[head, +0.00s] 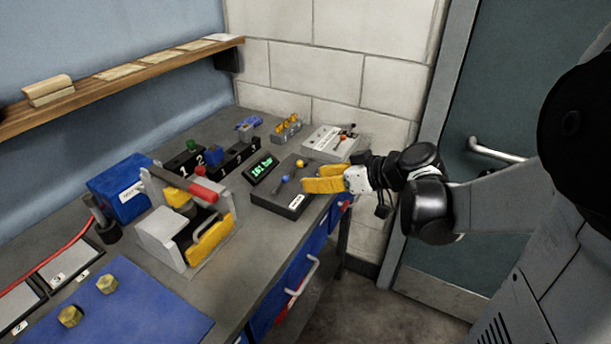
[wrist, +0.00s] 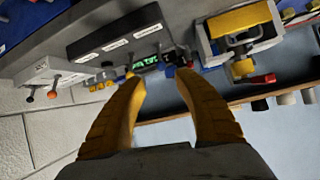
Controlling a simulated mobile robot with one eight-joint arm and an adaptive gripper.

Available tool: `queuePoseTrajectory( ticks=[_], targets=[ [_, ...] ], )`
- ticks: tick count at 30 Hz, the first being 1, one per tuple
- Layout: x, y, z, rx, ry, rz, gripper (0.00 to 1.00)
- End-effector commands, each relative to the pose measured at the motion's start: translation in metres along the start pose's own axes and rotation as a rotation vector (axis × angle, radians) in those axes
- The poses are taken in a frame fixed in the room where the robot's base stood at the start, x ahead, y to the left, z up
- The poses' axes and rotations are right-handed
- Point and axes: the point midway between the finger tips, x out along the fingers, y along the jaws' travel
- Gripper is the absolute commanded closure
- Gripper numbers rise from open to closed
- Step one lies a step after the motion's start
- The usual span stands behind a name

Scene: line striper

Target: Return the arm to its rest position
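My gripper (head: 325,179) has yellow fingers and hangs over the right edge of the workbench, close to the black box with the blue and orange knobs (head: 285,197). In the wrist view my gripper (wrist: 158,80) shows its two fingers spread apart with nothing between them. My arm reaches in from the right side of the head view, bent at its dark joints. The fingers appear apart from the box, though the exact gap cannot be told.
A grey workbench (head: 262,230) holds a clamp fixture with a red handle (head: 205,189), a blue box (head: 121,188), a green-lit display (head: 261,165) and a white switch box (head: 331,144). A wooden shelf (head: 120,78) runs above. A door handle (head: 495,151) is behind my arm.

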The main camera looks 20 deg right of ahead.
Motion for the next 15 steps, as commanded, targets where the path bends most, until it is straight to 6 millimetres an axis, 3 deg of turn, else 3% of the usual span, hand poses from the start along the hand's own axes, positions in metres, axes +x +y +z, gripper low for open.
queuePoseTrajectory(
  ticks=[11,15],
  targets=[
    [0.0,0.0,0.0,0.0,0.0,0.0,0.62],
    [0.001,-0.014,0.002,0.022,-0.039,-0.002,0.62]
  ],
)
